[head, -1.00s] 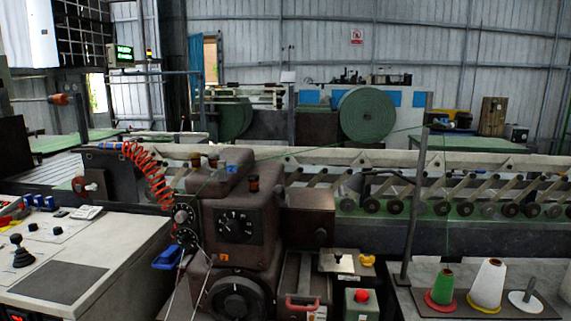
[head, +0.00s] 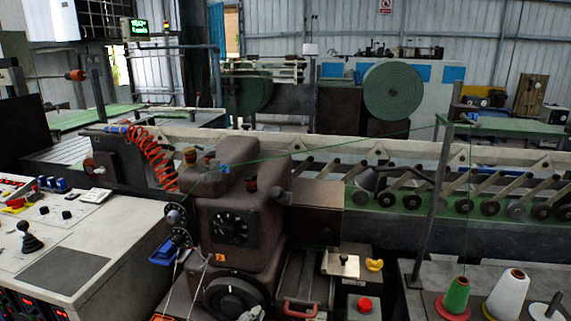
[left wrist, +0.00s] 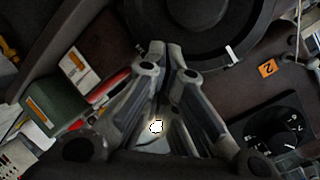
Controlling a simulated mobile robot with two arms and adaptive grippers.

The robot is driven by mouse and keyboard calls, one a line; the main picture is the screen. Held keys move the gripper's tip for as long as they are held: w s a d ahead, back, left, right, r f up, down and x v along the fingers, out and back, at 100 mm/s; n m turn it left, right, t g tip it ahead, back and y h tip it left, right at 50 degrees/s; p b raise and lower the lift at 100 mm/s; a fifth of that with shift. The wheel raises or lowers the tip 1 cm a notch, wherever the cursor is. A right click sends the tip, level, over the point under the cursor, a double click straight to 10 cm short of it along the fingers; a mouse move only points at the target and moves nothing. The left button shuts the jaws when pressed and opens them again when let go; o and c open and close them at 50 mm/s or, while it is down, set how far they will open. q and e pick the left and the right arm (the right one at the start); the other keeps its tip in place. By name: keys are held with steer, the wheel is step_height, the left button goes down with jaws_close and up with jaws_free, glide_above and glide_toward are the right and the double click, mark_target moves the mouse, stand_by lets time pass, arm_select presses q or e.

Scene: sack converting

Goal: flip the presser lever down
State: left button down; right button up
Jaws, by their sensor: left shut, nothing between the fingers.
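The brown sewing head (head: 235,222) stands in the middle of the head view, with a black dial on its front and a black handwheel (head: 235,297) low down. A red handle (head: 300,308) sits at its lower right; I cannot tell whether this is the presser lever. In the left wrist view my left gripper (left wrist: 165,48) is shut and empty, its tips in front of the handwheel's lower edge (left wrist: 190,30). Part of a red handle (left wrist: 108,88) shows left of the fingers.
A control desk (head: 120,238) stands at the left. A red button box (head: 364,307) and a plate with a black knob (head: 342,263) lie right of the head. Thread cones (head: 456,295) and a post (head: 436,205) stand further right. A long conveyor (head: 500,190) runs behind.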

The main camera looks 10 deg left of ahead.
arm_select(q)
steer(key=w+d+r+m+t+h, duration=0.2)
steer(key=d+r+m+t+h, duration=0.15)
steer(key=r+m, duration=0.4)
steer(key=w+d+r+m+t+h, duration=0.2)
steer(key=d+r+m+h, duration=0.25)
steer(key=r, duration=0.55)
steer(key=w+d+r+m+t+h, duration=0.2)
steer(key=d+r+m+h, duration=0.15)
steer(key=r+m, duration=0.4)
steer(key=s+d+r+m+g+h, duration=0.4)
steer(key=d+m+g, duration=0.45)
steer(key=m, duration=0.65)
steer(key=s+d+r+m+g+h, duration=0.3)
steer(key=d+r+m+g+h, duration=0.3)
steer(key=m+g, duration=0.65)
steer(key=w+a+f+m+t+y, duration=0.4)
steer(key=w+a+m+y, duration=0.25)
steer(key=m+y, duration=0.55)
steer(key=w+a+r+t+y, duration=0.2)
steer(key=a+r+y, duration=0.2)
steer(key=a, duration=0.5)
steer(key=w+a+r+m+t+y, duration=0.1)
steer(key=w+a+r+y, duration=0.2)
steer(key=a, duration=0.6)
steer(key=shift+a+r+t+y, duration=0.15)
steer(key=shift+r+t+y, duration=0.2)
steer(key=shift+r+y, duration=0.5)
